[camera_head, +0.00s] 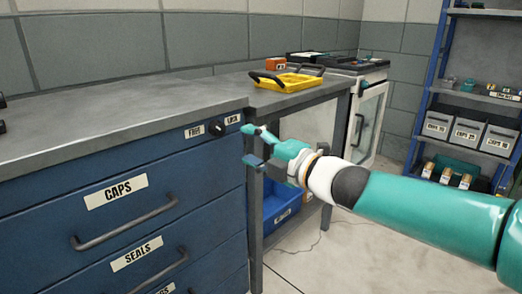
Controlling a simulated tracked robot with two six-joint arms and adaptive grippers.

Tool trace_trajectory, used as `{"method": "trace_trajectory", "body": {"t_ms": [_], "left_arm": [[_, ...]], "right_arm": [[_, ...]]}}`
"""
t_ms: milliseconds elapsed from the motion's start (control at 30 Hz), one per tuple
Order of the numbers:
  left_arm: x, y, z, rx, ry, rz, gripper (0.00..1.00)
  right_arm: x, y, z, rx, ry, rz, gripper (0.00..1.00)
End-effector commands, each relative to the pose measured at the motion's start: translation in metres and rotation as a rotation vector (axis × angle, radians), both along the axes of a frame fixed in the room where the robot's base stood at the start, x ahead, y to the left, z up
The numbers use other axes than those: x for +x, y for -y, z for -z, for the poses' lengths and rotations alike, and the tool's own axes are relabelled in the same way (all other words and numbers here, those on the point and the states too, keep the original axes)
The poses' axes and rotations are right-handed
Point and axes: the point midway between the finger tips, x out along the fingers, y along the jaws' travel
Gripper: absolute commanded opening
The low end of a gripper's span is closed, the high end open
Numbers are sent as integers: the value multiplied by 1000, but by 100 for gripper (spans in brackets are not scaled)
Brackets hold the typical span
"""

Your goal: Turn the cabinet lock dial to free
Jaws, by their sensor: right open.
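The lock dial (215,128) is a small dark round knob at the top right of the blue cabinet's (60,220) front. A FREE label (194,131) is on its left and a LOCK label (232,119) on its right. Which label the dial points to is too small to tell. My right gripper (250,146) is teal and open, with its fingers pointing left, just right of and slightly below the dial, at the cabinet's right edge. It appears apart from the dial and holds nothing.
Drawers labelled CAPS (116,191) and SEALS (136,253) have protruding handles below the dial. A yellow tray (286,83) with black handles stands on the bench behind. A blue crate (282,205) sits under that bench. Shelves with grey bins (467,134) stand at right.

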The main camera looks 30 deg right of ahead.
Motion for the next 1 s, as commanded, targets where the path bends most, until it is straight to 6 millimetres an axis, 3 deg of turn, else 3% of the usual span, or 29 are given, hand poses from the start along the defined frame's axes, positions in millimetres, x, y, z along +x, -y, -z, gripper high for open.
{"method": "trace_trajectory", "body": {"t_ms": [233, 767, 867, 1000], "left_arm": [[0, 0, 0, 0, 0, 0, 40], [0, 0, 0, 0, 0, 0, 40], [0, 0, -1, 0, 0, 0, 40], [0, 0, -5, 0, 0, 0, 40]], "right_arm": [[-23, 8, 0, -1, 0, 0, 59], [-24, 9, 0, 0, -1, 0, 59], [-19, 8, 9, 1, -23, -3, 59], [1, -1, 52, 9, -113, -24, 59]]}}
